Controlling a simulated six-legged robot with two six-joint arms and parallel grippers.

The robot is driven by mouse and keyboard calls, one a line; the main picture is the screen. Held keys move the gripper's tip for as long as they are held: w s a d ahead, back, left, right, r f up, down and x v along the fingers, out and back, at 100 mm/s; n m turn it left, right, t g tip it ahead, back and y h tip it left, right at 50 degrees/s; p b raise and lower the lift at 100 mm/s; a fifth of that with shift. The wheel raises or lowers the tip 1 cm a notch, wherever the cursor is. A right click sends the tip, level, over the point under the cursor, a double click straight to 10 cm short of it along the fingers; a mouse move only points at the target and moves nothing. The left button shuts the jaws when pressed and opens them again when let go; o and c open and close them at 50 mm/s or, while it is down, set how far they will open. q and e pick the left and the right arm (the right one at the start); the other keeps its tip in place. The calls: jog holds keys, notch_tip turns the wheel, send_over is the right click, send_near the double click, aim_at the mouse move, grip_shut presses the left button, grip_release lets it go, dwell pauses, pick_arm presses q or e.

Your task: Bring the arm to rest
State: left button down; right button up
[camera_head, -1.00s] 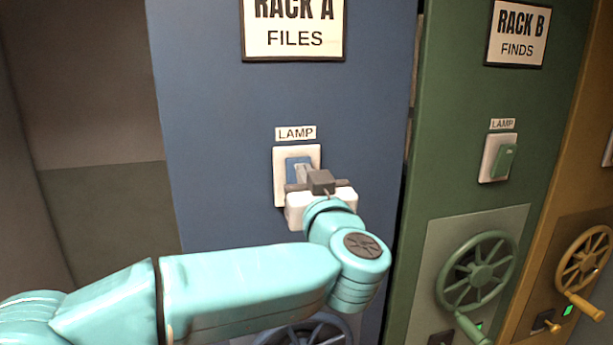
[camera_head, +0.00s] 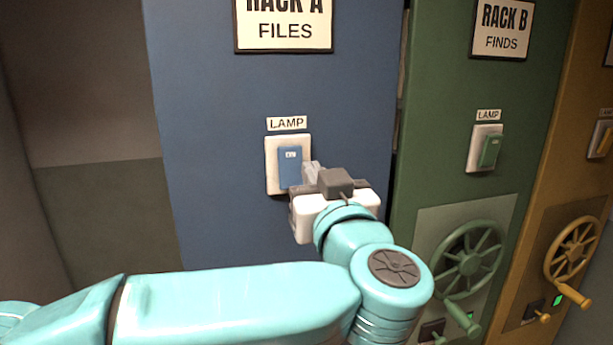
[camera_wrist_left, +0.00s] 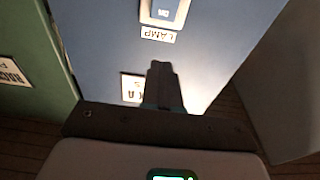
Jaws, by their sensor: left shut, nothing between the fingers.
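My left gripper (camera_head: 311,172) is shut and empty. In the head view it is in front of the blue panel of Rack A, its fingertips overlapping the right edge of the lamp switch (camera_head: 290,168). The switch has a blue rocker in a white frame under a LAMP label (camera_head: 288,123). In the left wrist view the shut fingers (camera_wrist_left: 162,75) point at the blue panel, apart from the switch (camera_wrist_left: 160,14) at the top. My left arm (camera_head: 240,303) stretches in from the left. My right gripper is not in view.
The blue Rack A (camera_head: 210,90) bears a FILES sign (camera_head: 285,22). To its right stand green Rack B (camera_head: 440,110), with a switch (camera_head: 487,148) and a handwheel (camera_head: 468,262), and a yellow rack with a handwheel (camera_head: 572,248). A dark wall is at the left.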

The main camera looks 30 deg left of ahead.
pick_arm(q)
jog(key=shift+s+d, duration=0.3)
jog(key=shift+d, duration=0.1)
